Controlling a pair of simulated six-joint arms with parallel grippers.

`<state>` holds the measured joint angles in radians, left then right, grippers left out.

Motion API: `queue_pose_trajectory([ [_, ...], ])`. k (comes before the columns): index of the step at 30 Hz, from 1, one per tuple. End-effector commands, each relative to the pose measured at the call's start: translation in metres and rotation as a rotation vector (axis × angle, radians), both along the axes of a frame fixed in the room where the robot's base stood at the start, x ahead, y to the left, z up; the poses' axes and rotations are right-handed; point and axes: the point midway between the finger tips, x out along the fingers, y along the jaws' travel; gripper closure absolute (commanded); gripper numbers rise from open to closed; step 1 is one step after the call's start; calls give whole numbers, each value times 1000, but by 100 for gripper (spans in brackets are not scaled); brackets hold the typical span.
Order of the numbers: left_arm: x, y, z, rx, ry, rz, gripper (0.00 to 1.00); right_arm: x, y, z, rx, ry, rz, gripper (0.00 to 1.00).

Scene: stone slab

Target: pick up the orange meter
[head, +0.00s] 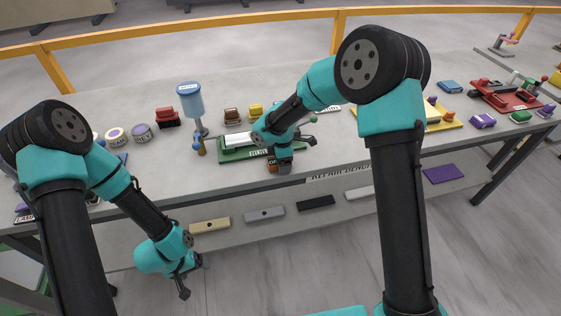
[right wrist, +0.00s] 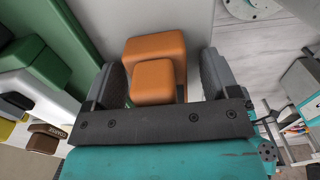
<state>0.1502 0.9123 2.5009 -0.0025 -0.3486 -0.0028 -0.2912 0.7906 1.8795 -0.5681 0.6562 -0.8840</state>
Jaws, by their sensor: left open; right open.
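The orange meter (right wrist: 155,60) is a stepped orange block and lies between the two spread fingers of my right gripper (right wrist: 164,80) in the right wrist view. A gap shows beside each finger, so the gripper is open around it and not closed on it. In the head view only a small part of the orange meter (head: 271,166) shows near the table's front edge, mostly hidden by my right gripper (head: 284,168). My left gripper (head: 190,278) is open and empty, hanging low in front of the table, away from the meter.
A green fixture (head: 232,155) with a white block lies just behind the right gripper. A blue-topped dispenser (head: 189,100) stands to its left. Red (head: 167,117), brown (head: 232,116) and yellow (head: 255,110) blocks stand behind. A lower shelf (head: 235,240) holds several bars.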

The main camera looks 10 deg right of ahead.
Motion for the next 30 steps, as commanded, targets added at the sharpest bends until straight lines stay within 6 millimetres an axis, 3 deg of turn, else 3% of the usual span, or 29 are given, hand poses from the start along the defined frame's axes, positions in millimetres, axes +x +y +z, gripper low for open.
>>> queue_pose_trajectory([
  [5,0,0,0,0,0,0,16,0,0,0,0,0,0,19],
  [23,0,0,0,0,0,0,16,0,0,0,0,0,0,76],
  [30,0,0,0,0,0,0,16,0,0,1,0,0,0,76],
])
